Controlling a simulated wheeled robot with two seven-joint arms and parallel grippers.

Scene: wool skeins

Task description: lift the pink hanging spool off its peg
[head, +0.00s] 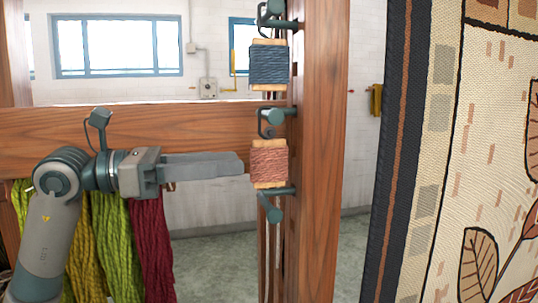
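The pink spool (269,161), wound with dusty pink yarn between pale wooden ends, hangs upright at the left side of a wooden post. A dark grey-green peg (275,116) with a hook sticks out just above it. My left gripper (241,166) comes in level from the left at the spool's height. Its fingertips are just left of the spool, with a narrow gap in the picture; depth is unclear. The fingers overlap edge-on, so their opening is hidden. My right gripper is not in view.
A blue spool (269,65) hangs above on the same post (322,150). Another peg (269,208) is below the pink spool. Green, yellow and dark red skeins (152,245) hang under a wooden crossbeam (60,130). A woven tapestry (460,150) fills the right.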

